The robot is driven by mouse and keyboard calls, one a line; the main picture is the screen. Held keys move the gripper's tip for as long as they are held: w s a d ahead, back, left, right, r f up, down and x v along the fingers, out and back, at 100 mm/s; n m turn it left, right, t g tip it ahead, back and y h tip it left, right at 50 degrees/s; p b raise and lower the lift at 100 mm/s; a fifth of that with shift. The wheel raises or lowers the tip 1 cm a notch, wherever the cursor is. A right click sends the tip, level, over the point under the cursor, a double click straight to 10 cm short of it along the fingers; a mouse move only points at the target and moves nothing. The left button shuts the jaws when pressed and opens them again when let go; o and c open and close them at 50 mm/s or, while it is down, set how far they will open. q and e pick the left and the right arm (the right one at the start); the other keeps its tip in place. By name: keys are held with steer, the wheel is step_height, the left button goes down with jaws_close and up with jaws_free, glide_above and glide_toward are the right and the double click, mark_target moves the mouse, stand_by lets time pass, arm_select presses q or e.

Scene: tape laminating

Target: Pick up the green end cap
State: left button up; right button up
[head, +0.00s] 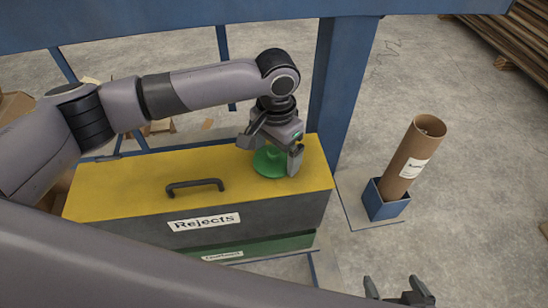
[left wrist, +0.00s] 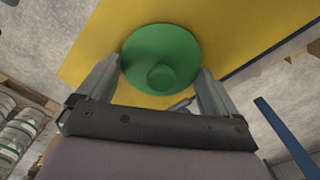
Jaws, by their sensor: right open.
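The green end cap (head: 270,162) is a round, flanged piece on the yellow top of the Rejects box, near its right end. My left gripper (head: 273,150) is over it, pointing down, with one finger on each side of the cap. In the left wrist view the cap (left wrist: 160,58) lies between the fingertips (left wrist: 160,72), very close to both. I cannot tell whether the fingers press on its rim or whether it is lifted. My right gripper (head: 396,286) is open and empty at the bottom edge of the head view.
The Rejects box (head: 110,187) has a black handle (head: 195,186) on its yellow lid. A brown cardboard tube (head: 412,158) leans in a blue holder (head: 386,207) to the right. A blue post (head: 343,90) stands behind the box. Open concrete floor lies at the right.

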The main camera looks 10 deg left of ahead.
arm_select(q)
steer(key=shift+c, duration=0.9)
